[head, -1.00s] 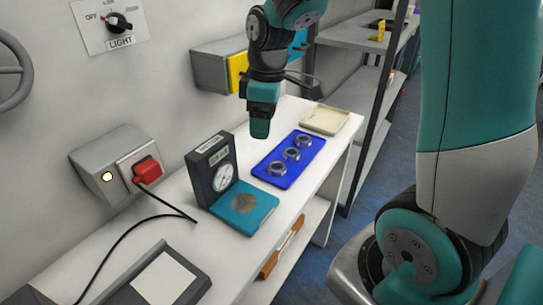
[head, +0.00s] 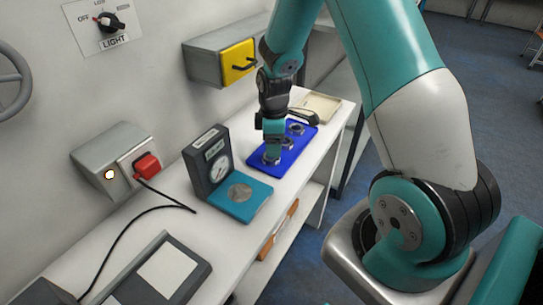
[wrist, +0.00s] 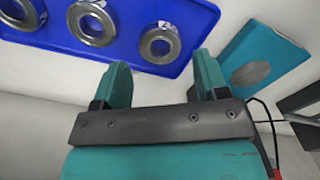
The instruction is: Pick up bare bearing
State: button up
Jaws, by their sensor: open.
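A blue tray (head: 256,172) holds three silver ring bearings in a row; it also shows in the wrist view (wrist: 192,20). In the wrist view the nearest bearing (wrist: 160,44) lies just beyond the gap between my fingertips, with a middle bearing (wrist: 93,24) and an end bearing (wrist: 20,12) to its left. My gripper (wrist: 162,62) is open and empty, with its two teal fingers apart. In the head view my gripper (head: 273,152) is low over the near end of the tray and partly hides the nearest bearing. Whether it touches anything I cannot tell.
A dial gauge stand (head: 209,163) with a teal base (head: 230,205) bearing a round disc stands just nearer than the tray. A yellow-fronted wall box (head: 238,60) overhangs the back.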

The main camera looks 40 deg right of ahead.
notch_tip(320, 180, down, 5)
jog(key=shift+w+p, duration=0.15)
jog(key=shift+p, duration=0.7)
jog(key=c, duration=0.8)
jog(key=shift+o, duration=0.2)
jog(key=shift+r, duration=0.1)
